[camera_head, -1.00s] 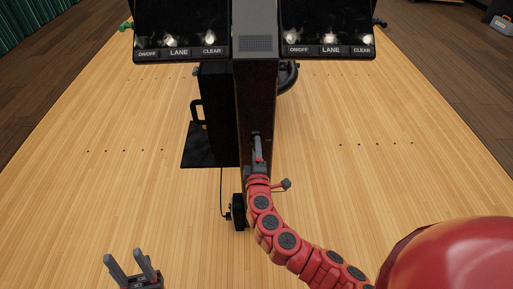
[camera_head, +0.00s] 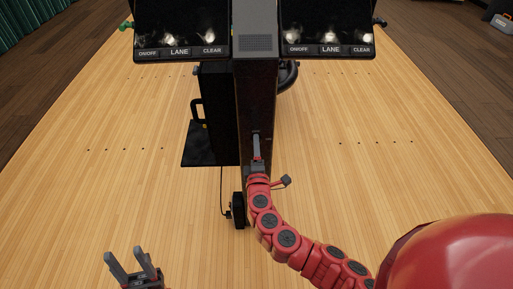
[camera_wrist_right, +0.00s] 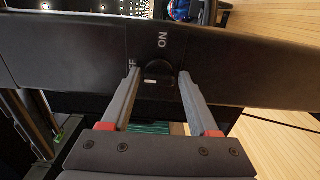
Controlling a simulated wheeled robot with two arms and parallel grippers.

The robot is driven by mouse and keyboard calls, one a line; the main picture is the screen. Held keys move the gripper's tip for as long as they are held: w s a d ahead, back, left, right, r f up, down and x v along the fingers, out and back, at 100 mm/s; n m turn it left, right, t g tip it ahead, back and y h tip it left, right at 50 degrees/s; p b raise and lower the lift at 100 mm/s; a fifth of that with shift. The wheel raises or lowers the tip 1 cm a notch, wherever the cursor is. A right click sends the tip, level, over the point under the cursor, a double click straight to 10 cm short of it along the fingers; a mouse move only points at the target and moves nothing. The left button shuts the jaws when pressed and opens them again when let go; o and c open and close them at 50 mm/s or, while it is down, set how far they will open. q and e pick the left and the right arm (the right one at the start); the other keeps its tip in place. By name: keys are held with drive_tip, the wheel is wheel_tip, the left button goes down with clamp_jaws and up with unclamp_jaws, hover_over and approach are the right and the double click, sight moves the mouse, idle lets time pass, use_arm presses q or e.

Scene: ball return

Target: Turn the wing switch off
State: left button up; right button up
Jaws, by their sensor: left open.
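The wing switch (camera_wrist_right: 157,84) is a dark round knob with a small pale mark, on the dark side panel of the machine in the right wrist view. "ON" is printed above it; the "OFF" lettering at its left is partly hidden by a finger. My right gripper (camera_wrist_right: 160,80) is open, one fingertip on each side of the knob; I cannot tell whether they touch it. In the head view my right gripper (camera_head: 257,138) points at the column (camera_head: 253,100) and hides the switch. My left gripper (camera_head: 125,253) is open and empty at the lower left.
Two screens (camera_head: 181,28) (camera_head: 328,28) with ON/OFF, LANE and CLEAR buttons flank the column top. A black box with a handle (camera_head: 213,115) stands left of the column. The wooden lane floor (camera_head: 400,150) is clear on both sides.

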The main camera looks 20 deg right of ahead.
drive_tip(key=shift+o, duration=1.1)
drive_tip(key=v, duration=1.7)
drive_tip(key=shift+s+b, duration=0.2)
drive_tip(key=shift+b, duration=0.2)
drive_tip(key=shift+a+r, duration=0.1)
